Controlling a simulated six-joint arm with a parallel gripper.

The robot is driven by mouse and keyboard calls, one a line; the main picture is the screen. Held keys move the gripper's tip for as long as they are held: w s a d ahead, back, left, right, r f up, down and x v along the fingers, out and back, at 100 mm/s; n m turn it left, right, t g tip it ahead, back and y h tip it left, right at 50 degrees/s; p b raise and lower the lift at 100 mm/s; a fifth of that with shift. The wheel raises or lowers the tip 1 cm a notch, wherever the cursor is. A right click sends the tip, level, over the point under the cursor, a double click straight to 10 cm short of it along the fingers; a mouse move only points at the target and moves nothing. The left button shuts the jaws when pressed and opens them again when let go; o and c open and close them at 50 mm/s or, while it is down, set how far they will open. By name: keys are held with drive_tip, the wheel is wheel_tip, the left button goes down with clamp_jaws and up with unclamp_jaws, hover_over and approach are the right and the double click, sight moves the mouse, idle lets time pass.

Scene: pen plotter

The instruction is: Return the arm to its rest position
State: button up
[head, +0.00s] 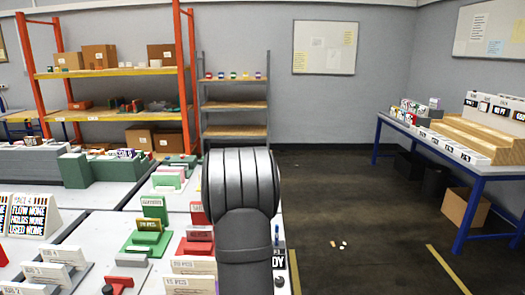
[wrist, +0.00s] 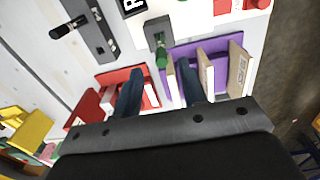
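My gripper (wrist: 158,82) shows in the wrist view as two dark fingers with a wide gap between them. It is open, and I see nothing clamped in it. The fingers point down towards a red holder (wrist: 112,75) with white pieces on the left and a purple holder (wrist: 215,47) with upright tan and white pieces on the right. I cannot tell whether the fingertips touch either holder. In the head view, my dark grey arm rises over the white table (head: 110,222) and hides part of it; the gripper itself does not show there.
A grey fixture with a green-tipped part (wrist: 160,58) stands just beyond the fingers. Green (head: 147,238) and red (head: 195,246) holders crowd the table. A blue-legged table (head: 480,172) stands at right, an orange rack (head: 110,72) behind. Open floor (head: 335,215) lies right of my arm.

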wheel_tip(320, 180, down, 9)
drive_tip(key=shift+r, duration=0.1)
wheel_tip(320, 180, up, 5)
drive_tip(key=shift+r, duration=0.55)
drive_tip(key=shift+o, duration=0.4)
drive_tip(key=o, duration=1.1)
drive_tip(key=shift+o, duration=0.9)
drive_tip(key=shift+d+r+m, duration=0.15)
drive_tip(key=shift+r+m, duration=0.1)
drive_tip(key=shift+m, duration=0.15)
drive_tip(key=s+d+r+m, duration=0.3)
drive_tip(key=r+m, duration=0.2)
drive_tip(key=m, duration=0.4)
drive_tip(key=s+d+r+m, duration=0.3)
drive_tip(key=r+m, duration=0.3)
drive_tip(key=m, duration=0.2)
wheel_tip(320, 180, down, 9)
drive_tip(key=shift+w+a+f, duration=0.15)
drive_tip(key=shift+w+a, duration=0.05)
drive_tip(key=shift+a, duration=0.05)
